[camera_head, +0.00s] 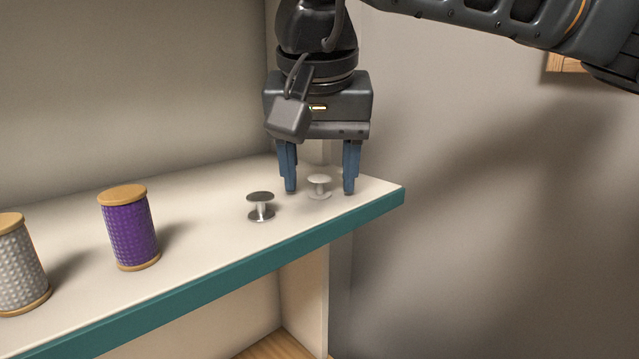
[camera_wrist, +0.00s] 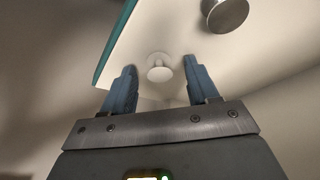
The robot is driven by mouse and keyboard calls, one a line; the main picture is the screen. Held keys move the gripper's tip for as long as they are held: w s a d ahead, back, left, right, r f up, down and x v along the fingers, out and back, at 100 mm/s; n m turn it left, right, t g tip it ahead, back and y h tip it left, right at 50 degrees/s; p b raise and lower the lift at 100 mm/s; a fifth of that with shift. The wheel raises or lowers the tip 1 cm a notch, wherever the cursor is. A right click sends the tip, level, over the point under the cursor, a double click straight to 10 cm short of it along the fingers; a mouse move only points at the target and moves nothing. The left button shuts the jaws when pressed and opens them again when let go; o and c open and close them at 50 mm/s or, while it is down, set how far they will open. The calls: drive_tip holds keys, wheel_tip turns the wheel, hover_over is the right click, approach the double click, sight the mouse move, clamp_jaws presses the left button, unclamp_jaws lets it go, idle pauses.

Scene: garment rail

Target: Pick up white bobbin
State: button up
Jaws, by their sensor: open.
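The white bobbin (camera_head: 319,187) stands upright on the shelf near its right end in the head view. My gripper (camera_head: 320,190) points down above the shelf with its blue fingers open, one on each side of the white bobbin in that view. In the wrist view the white bobbin (camera_wrist: 159,68) shows between and a little beyond the two open fingertips of my gripper (camera_wrist: 160,68). Neither finger appears to touch it. Nothing is held.
A dark metallic bobbin (camera_head: 260,206) stands just left of the white one, close to a finger; it also shows in the wrist view (camera_wrist: 226,13). A purple spool (camera_head: 129,228) and a grey spool (camera_head: 20,265) stand further left. The shelf has a teal front edge (camera_head: 270,256).

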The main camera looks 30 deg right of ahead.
drive_tip(key=shift+c, duration=0.4)
clamp_jaws()
drive_tip(key=shift+r, duration=0.1)
